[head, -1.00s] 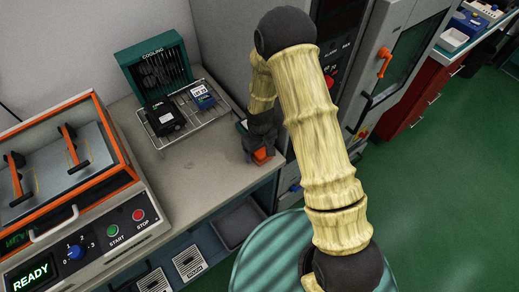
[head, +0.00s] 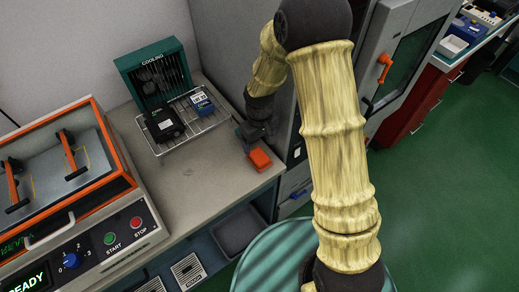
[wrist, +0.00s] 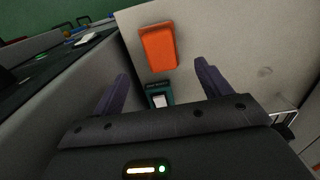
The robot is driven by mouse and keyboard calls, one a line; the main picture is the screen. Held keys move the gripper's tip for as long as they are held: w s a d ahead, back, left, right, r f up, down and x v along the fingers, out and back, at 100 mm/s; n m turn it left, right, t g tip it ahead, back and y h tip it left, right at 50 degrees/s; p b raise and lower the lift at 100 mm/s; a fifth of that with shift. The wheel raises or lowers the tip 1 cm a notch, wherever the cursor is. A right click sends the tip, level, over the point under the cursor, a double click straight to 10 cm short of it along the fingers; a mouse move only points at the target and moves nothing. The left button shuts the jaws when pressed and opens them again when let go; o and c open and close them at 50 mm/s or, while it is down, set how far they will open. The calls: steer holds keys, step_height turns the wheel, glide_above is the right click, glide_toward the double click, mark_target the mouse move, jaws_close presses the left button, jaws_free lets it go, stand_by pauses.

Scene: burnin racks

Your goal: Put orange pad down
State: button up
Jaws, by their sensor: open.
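The orange pad (head: 260,159) lies on the grey bench top near its right front corner. It also shows in the wrist view (wrist: 158,47), beyond my fingertips and apart from them. My gripper (head: 250,135) is behind the pad in the head view, above the bench. In the wrist view its two dark fingers (wrist: 160,82) are spread wide with nothing held between them. A small teal device with a pale screen (wrist: 160,98) lies on the bench between the fingers in that view.
A wire rack (head: 186,128) with a black box (head: 163,123) and a blue device (head: 201,103) stands in front of the teal cooling fan (head: 153,72). An orange-framed machine (head: 75,190) is at left. The bench (head: 195,178) between is clear.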

steer(key=shift+r, duration=1.45)
steer(key=s+d+r+m+t+p, duration=0.1)
steer(key=s+d+r+p, duration=0.3)
steer(key=r, duration=0.5)
steer(key=s+d+r+m+p, duration=0.3)
steer(key=s+d+r+p, duration=0.1)
steer(key=r+p, duration=0.3)
steer(key=s+d+r+m+t+p, duration=0.1)
steer(key=s+d+r+p, duration=0.3)
steer(key=r, duration=0.7)
steer(key=shift+s+d+r+m+t+p, duration=0.2)
steer(key=shift+d+r+m+t+p, duration=0.15)
steer(key=shift+d+m+p, duration=0.5)
steer(key=shift+a, duration=0.1)
steer(key=shift+f, duration=0.1)
